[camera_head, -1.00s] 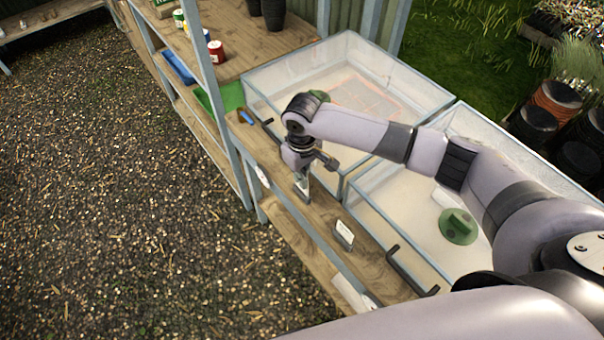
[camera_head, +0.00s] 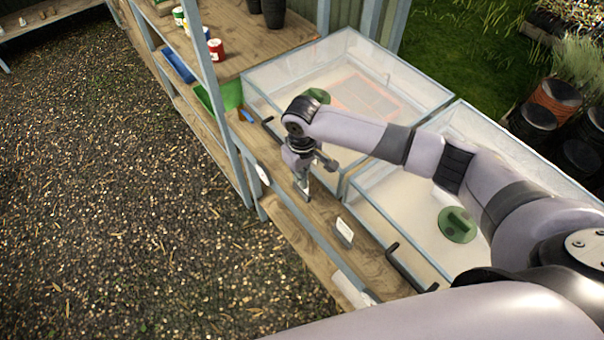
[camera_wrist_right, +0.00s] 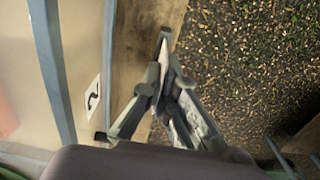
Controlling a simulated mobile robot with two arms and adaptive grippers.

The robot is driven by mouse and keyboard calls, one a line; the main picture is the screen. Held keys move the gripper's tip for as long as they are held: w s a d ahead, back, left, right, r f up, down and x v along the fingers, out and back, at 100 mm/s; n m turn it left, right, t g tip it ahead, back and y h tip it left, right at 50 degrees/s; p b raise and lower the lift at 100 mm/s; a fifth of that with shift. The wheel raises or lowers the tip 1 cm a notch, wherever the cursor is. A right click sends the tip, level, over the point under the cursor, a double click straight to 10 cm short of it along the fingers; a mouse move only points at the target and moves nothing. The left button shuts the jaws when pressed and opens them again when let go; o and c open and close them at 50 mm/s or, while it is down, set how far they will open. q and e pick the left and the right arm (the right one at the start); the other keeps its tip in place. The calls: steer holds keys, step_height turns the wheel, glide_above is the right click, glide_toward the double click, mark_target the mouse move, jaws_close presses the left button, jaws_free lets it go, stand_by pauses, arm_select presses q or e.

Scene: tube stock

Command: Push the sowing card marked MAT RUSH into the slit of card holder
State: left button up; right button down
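My right gripper (camera_head: 304,192) points down over the narrow wooden ledge (camera_head: 378,268) in front of the glass frames. In the right wrist view its fingers (camera_wrist_right: 163,72) close together on a thin pale strip (camera_wrist_right: 159,80), which looks like the sowing card seen almost edge-on. Its lettering cannot be read. A small dark piece (camera_wrist_right: 165,34) shows just beyond the fingertips, perhaps part of a card holder; whether the card is in its slit cannot be told. Another small dark holder with a white card (camera_head: 344,230) stands nearer on the ledge. My left gripper is not in view.
Two glass-sided frames (camera_head: 395,215) border the ledge on the right. A shelf with tins (camera_head: 216,50) and a green tray (camera_head: 228,95) stands behind. Gravel lies left.

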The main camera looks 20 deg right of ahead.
steer(key=shift+f, duration=0.65)
stand_by(0.3)
steer(key=c, duration=2.3)
jaws_free()
steer(key=o, duration=0.6)
steer(key=o, duration=1)
steer(key=shift+r, duration=0.15)
steer(key=shift+r+p, duration=1.1)
steer(key=shift+p, duration=0.2)
